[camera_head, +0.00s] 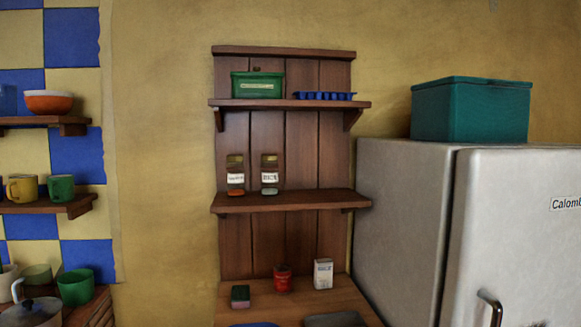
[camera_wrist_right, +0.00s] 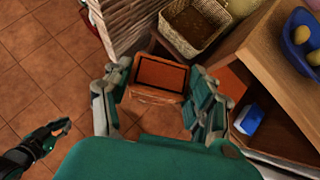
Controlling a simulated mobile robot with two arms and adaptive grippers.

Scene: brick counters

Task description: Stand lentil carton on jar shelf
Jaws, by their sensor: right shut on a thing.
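The jar shelf (camera_head: 318,199) is the middle board of a wooden wall rack in the head view. In the wrist view my right gripper (camera_wrist_right: 157,98) is shut on an orange-brown box with a dark-edged end, which I take as the lentil carton (camera_wrist_right: 160,74). No lettering on it is readable. My left gripper (camera_wrist_right: 62,128) shows at the wrist view's left edge, apart from the carton; its opening is unclear. Neither gripper shows in the head view.
The upper shelf holds a green box (camera_head: 257,85) and a blue tray (camera_head: 325,96). Below, a red tin (camera_head: 283,278) and a white carton (camera_head: 323,273) stand on a counter. A fridge (camera_head: 400,220) is close at the right. A basket (camera_wrist_right: 193,25) is near the held carton.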

